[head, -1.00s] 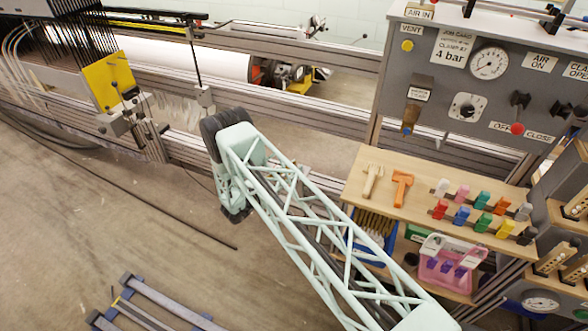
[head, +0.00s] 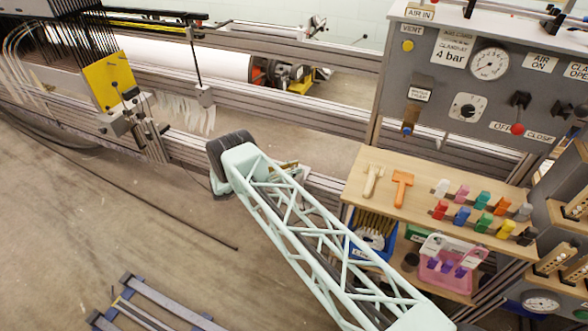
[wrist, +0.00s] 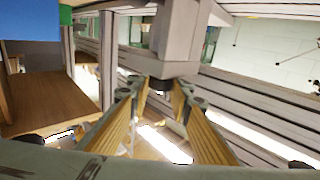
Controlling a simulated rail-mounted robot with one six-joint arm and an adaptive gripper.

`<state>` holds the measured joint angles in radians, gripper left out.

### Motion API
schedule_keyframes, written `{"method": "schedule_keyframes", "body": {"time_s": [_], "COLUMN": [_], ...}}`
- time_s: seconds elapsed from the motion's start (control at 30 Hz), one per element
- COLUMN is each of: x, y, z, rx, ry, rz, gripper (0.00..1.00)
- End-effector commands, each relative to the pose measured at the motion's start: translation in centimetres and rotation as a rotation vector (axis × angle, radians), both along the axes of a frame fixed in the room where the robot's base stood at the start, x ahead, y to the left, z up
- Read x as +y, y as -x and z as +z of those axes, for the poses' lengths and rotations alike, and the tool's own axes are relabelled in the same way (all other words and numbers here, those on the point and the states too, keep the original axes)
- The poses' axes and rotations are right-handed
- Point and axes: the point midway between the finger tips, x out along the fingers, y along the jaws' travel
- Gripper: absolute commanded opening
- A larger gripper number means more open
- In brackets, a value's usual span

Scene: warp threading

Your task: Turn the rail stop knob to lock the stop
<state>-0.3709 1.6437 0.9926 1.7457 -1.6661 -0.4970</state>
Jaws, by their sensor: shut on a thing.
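In the wrist view, my gripper (wrist: 157,96) has its two yellow-padded fingers on either side of a small dark knob (wrist: 160,83). The knob sits under a grey block, the rail stop (wrist: 178,40), and is partly hidden between the fingertips. The fingers are shut on the knob. The turn of the knob and any lock mark cannot be made out. In the head view my arm covers the gripper and knob; only a small pale part shows by the rail behind the arm.
Long grey rails (head: 300,115) run across the scene behind my arm. A yellow plate (head: 107,80) with threads is at left. The floor at lower left is mostly open.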

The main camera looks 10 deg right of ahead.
Motion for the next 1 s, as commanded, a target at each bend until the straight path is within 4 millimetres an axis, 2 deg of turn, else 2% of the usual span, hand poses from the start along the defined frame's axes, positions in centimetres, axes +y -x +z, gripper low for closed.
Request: {"method": "schedule_keyframes", "body": {"time_s": [0.5,1.0], "x": [-0.04,-0.07], "y": [-0.05,-0.04], "z": [-0.01,0.04], "rx": [-0.003,-0.001], "ry": [0.0,0.001], "rz": [-0.143,-0.197], "gripper": [0.08,0.08]}}
